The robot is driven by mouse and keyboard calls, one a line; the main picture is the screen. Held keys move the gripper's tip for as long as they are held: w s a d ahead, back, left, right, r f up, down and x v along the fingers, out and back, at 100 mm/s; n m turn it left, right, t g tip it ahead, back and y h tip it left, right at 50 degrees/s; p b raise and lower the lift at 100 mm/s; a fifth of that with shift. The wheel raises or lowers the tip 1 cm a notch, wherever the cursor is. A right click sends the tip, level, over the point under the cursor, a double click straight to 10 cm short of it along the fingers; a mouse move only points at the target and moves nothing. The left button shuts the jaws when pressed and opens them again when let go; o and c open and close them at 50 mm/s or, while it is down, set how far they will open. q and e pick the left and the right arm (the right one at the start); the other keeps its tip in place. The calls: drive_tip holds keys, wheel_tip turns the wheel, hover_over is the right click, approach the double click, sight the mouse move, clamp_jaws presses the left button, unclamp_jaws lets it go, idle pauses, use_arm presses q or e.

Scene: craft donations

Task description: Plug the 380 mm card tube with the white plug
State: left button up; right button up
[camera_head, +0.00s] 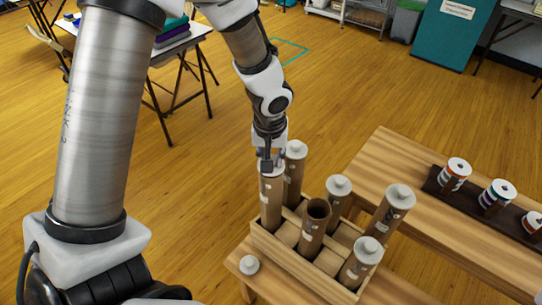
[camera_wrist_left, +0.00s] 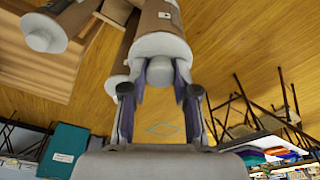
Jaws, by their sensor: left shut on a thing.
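My left gripper (camera_head: 268,162) is shut on the knob of a white plug (camera_wrist_left: 160,72). This plug sits at the top of the front-left card tube (camera_head: 270,205); how deep it sits I cannot tell. The tube stands upright in a wooden crate (camera_head: 305,263). Another card tube (camera_head: 313,230) in the crate has an open, dark mouth. Several other tubes there carry pale plugs, such as the back-left one (camera_head: 294,175). A loose white plug (camera_head: 249,265) lies on the table left of the crate. The tube labels are too small to read. My right gripper is out of view.
The crate stands on a low wooden table (camera_head: 240,258). A second wooden table (camera_head: 385,155) at the right bears a dark tray (camera_head: 432,187) with white-topped spools (camera_head: 455,173). Tubes with plugs stand close around the held one. Open floor lies behind.

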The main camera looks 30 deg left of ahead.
use_arm(q)
drive_tip(key=shift+r, duration=0.15)
drive_tip(key=shift+r+p, duration=0.6)
drive_tip(key=shift+r, duration=0.1)
idle(0.5)
drive_tip(key=shift+f+b, duration=1.25)
drive_tip(key=shift+b, duration=0.2)
drive_tip(key=o, duration=0.7)
